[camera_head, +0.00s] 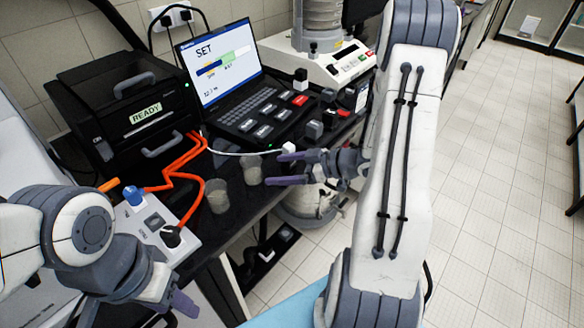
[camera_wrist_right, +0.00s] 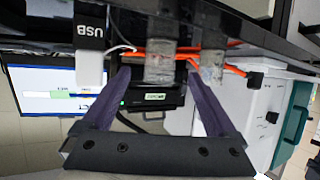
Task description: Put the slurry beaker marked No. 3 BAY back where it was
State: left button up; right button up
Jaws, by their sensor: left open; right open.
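Two small translucent grey beakers stand on the dark bench in the head view: one at the bench edge (camera_head: 217,196), the other further right (camera_head: 252,171). No marking is legible on either, so I cannot tell which is No. 3 BAY. My right gripper (camera_head: 279,169) is open, just right of the right-hand beaker, fingers pointing at it. In the upside-down right wrist view, one beaker (camera_wrist_right: 160,66) appears between the open fingers (camera_wrist_right: 158,74), apparently not gripped; the other (camera_wrist_right: 212,66) is beside them. My left gripper (camera_head: 138,308) is open and empty at lower left, partly hidden.
Orange tubing (camera_head: 182,165) runs behind the beakers to a grey control box (camera_head: 152,225). A black READY machine (camera_head: 125,110), a laptop (camera_head: 232,85) and a sieve shaker (camera_head: 325,60) stand behind.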

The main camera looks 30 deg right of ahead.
jog(key=shift+v, duration=1.65)
